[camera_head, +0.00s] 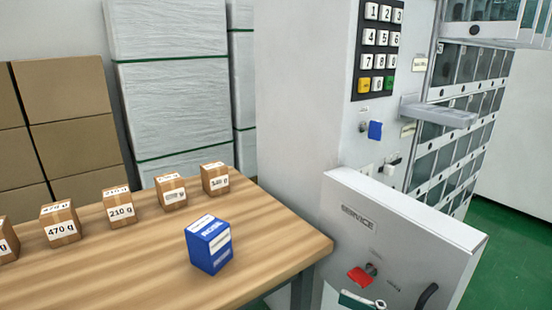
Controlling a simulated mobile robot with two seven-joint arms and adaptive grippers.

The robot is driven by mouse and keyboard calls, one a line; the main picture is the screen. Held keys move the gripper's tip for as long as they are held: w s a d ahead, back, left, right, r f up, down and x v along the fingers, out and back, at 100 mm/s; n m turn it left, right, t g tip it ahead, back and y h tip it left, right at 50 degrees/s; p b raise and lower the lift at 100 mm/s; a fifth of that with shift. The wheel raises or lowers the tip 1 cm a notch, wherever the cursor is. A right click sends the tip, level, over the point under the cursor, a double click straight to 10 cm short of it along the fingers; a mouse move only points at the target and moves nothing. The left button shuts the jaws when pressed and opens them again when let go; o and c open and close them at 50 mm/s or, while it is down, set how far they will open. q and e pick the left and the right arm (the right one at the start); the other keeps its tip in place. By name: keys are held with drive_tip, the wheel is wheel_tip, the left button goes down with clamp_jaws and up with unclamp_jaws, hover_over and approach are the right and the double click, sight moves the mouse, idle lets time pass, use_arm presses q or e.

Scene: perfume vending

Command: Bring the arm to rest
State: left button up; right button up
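Neither gripper and no part of either arm shows in the head view. I cannot tell from this view where the arms are or whether a gripper holds anything.
Several small labelled cartons, one marked 470 g (60,223), stand along the table's back edge. A white vending machine (300,110) with a keypad (378,50) stands at the right. Its SERVICE panel (400,235), with a red tag (360,276), juts out beside the table.

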drive_tip(key=s+d+f+m+t+h, duration=0.1)
drive_tip(key=s+d+f+m+h, duration=0.25)
drive_tip(key=s+f+h, duration=0.6)
drive_tip(key=s+d+f+m+t+h, duration=0.15)
drive_tip(key=s+f+m, duration=0.4)
drive_tip(key=f, duration=0.85)
use_arm(q)
wheel_tip(320, 180, up, 6)
drive_tip(key=w+a+p, duration=0.1)
drive_tip(key=a+p, duration=0.1)
drive_tip(key=p, duration=1)
use_arm(e)
wheel_tip(320, 180, up, 6)
drive_tip(key=d+n, duration=0.2)
use_arm(q)
drive_tip(key=s+a+f+g+y+p, duration=0.1)
drive_tip(key=s+a+f+p, duration=0.1)
drive_tip(key=p, duration=0.5)
drive_tip(key=shift+s+a+f+m+y, duration=0.35)
drive_tip(key=shift+s+a, duration=0.35)
drive_tip(key=shift+s, duration=0.45)
use_arm(e)
drive_tip(key=s+d+f+g, duration=0.1)
drive_tip(key=s, duration=0.1)
drive_tip(key=s+d+f+g+h, duration=0.1)
drive_tip(key=d, duration=0.1)
drive_tip(key=shift+s+d+f, duration=0.25)
drive_tip(key=shift+s+f, duration=0.15)
